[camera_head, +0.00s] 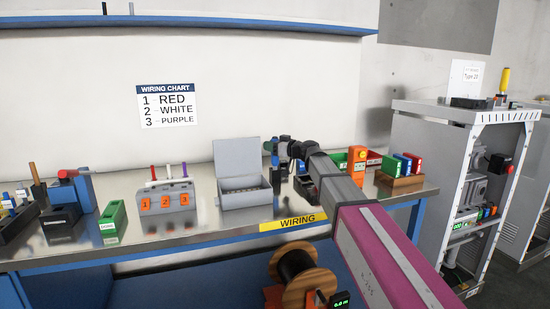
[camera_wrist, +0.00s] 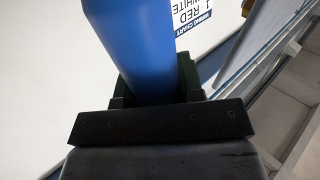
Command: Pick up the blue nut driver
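The blue nut driver shows in the wrist view as a thick, smooth blue cylinder (camera_wrist: 130,40), very large and close to the camera. Its lower end sits between the dark fingers of my gripper (camera_wrist: 155,90), with a finger along each side. My gripper appears shut on it. The far end of the driver is cut off by the frame edge. In the head view my gripper (camera_head: 285,147) is small and dark, above the back of the workbench, right of the grey open box. I cannot make out the driver clearly there.
A wire spool (camera_head: 300,280) is below the front edge. A shelf (camera_head: 200,22) runs overhead.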

